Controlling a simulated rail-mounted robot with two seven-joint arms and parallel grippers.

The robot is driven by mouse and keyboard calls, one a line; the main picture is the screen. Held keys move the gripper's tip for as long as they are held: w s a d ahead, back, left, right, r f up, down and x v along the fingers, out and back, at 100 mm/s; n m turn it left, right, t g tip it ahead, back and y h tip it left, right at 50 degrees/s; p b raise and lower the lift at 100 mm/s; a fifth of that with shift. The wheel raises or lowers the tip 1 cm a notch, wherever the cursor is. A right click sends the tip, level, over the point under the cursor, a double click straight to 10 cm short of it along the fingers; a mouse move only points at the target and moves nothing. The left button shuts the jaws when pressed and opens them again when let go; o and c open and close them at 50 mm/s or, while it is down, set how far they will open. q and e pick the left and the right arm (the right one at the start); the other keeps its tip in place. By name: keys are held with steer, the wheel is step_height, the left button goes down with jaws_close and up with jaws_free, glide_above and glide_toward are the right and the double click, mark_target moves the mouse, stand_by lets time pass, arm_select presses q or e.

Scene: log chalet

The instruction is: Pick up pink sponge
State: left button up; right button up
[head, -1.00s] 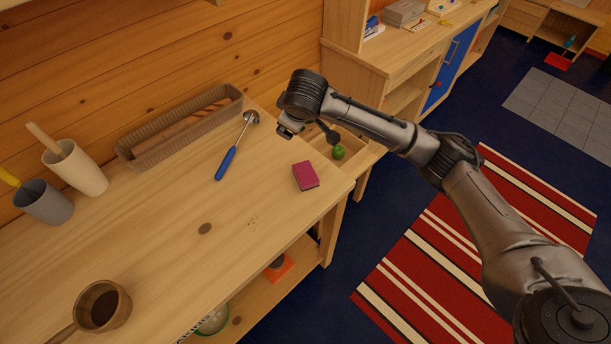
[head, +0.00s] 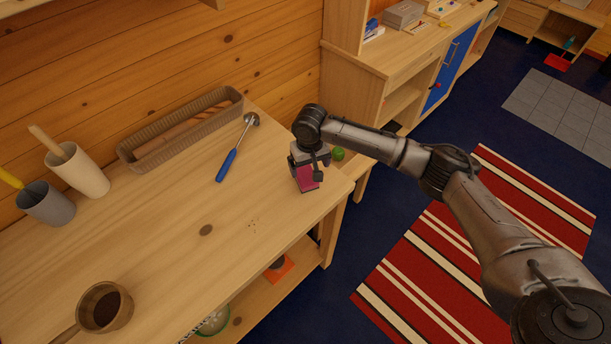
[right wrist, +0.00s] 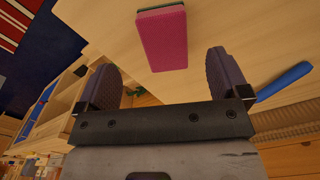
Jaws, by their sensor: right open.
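The pink sponge (head: 309,180) lies on the wooden table near its right end, partly hidden by my right gripper in the head view. My right gripper (head: 307,170) is over the sponge, pointing down. In the right wrist view its two fingers (right wrist: 162,75) are spread wide and empty, with the sponge ahead of the gap between them. My left gripper is not in view.
A blue-handled tool (head: 232,155) lies left of the sponge. A long woven basket (head: 125,153) stands along the wall. Two cups (head: 88,178) and a brown pan (head: 122,312) are further left. A green item (head: 338,153) is just behind my right gripper.

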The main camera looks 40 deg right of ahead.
mark_target(308, 178)
steer(key=shift+f, duration=1.25)
steer(key=f, duration=0.2)
steer(key=f+p, duration=0.1)
steer(key=shift+w+a+f, duration=0.15)
steer(key=shift+w+f, duration=0.05)
steer(key=shift+f, duration=0.2)
steer(key=shift+f+p, duration=0.35)
steer(key=shift+f, duration=0.35)
steer(key=c, duration=1.1)
steer(key=shift+o, duration=0.2)
